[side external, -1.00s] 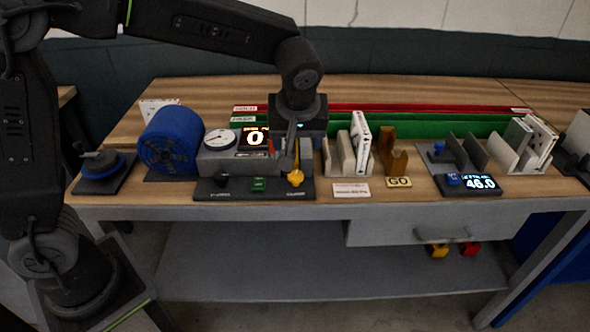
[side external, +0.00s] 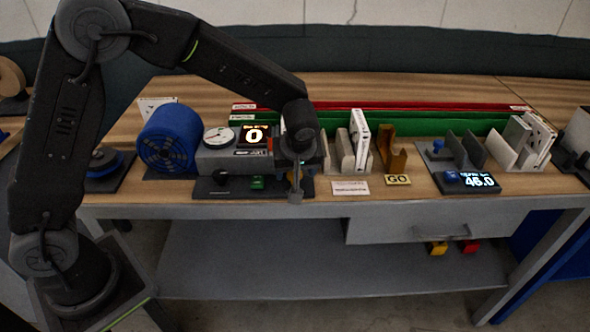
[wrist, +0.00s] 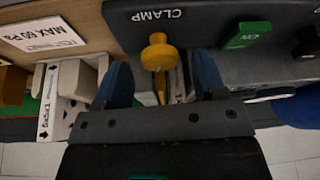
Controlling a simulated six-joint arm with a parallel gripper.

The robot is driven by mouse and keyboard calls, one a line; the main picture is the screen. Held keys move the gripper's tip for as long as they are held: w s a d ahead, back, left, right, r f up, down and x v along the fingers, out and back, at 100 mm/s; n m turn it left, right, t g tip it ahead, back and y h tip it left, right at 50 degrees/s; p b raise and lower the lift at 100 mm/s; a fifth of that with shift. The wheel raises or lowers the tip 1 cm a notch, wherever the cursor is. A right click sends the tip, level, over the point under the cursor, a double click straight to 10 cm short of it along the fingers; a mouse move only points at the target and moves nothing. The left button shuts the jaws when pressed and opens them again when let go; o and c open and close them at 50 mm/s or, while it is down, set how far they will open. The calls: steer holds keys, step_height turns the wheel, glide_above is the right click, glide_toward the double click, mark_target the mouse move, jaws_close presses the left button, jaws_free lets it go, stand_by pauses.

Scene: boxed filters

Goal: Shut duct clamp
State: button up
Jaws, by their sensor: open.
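The duct clamp is a yellow knobbed lever (wrist: 158,52) beside the word CLAMP on a dark panel (wrist: 190,28). In the wrist view it lies between the two blue fingers of my gripper (wrist: 161,72), with space on both sides. My gripper is open and holds nothing. A pale edge, perhaps a filter, shows behind the lever; most of the duct slot is hidden by my gripper.
A green ON button (wrist: 245,35) is on the same panel. Left are a blue fan (side external: 168,138), a dial gauge (side external: 218,135) and a display reading 0 (side external: 255,136). Right are a rack with a white filter (side external: 360,140), a MAX 60 Pa card (side external: 350,187) and a GO sign (side external: 398,180).

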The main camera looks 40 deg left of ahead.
steer(key=shift+w+a+f, duration=0.15)
steer(key=shift+f, duration=0.35)
steer(key=c, duration=0.9)
